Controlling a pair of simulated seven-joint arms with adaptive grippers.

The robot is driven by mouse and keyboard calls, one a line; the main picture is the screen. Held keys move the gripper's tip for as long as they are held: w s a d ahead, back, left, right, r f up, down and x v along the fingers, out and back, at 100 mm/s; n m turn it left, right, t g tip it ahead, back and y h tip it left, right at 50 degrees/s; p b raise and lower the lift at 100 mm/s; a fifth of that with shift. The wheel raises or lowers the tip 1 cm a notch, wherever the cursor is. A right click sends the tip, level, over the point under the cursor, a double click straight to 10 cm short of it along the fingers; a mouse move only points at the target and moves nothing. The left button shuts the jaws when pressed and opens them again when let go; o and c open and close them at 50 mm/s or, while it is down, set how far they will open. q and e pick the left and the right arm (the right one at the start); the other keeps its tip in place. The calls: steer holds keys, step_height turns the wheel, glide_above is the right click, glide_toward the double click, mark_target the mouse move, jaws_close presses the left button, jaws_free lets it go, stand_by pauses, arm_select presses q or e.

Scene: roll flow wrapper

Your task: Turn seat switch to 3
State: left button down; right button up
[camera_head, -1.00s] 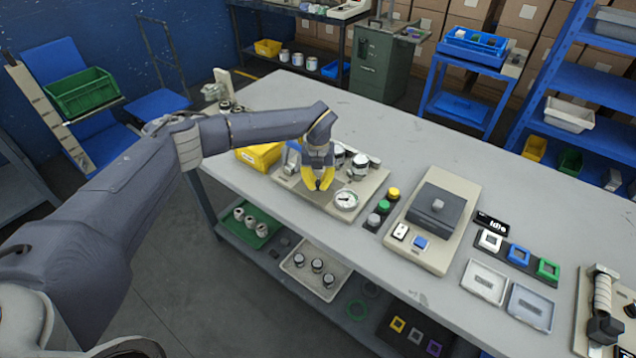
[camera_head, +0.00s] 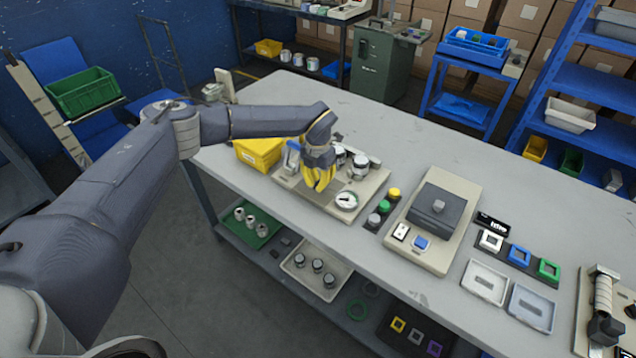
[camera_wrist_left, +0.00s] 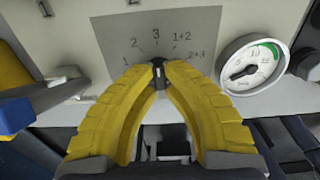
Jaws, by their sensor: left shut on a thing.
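The seat switch (camera_wrist_left: 158,75) is a small dark knob on a grey dial plate marked 1, 2, 3, 1+2 and 2+3. It shows in the left wrist view, where its light pointer line points up, roughly toward the 3. My left gripper (camera_wrist_left: 161,66) has its yellow fingertips closed on the knob from both sides. In the head view my left gripper (camera_head: 319,186) is at the beige panel (camera_head: 325,203) and hides the switch. A round gauge (camera_wrist_left: 252,65) with a green band sits right of the dial; it also shows in the head view (camera_head: 347,200). My right gripper does not show.
Black-and-white cylinders (camera_head: 360,164) stand on the panel behind the gripper. A yellow bin (camera_head: 258,152) is to its left. Green, yellow and grey buttons (camera_head: 383,206) and a beige machine (camera_head: 436,220) are to the right. The table's back is clear.

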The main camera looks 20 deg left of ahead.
mark_target(318, 183)
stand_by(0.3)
arm_select(q)
steer(key=c, duration=1.5)
jaws_free()
steer(key=shift+o, duration=0.2)
step_height(318, 183, up, 12)
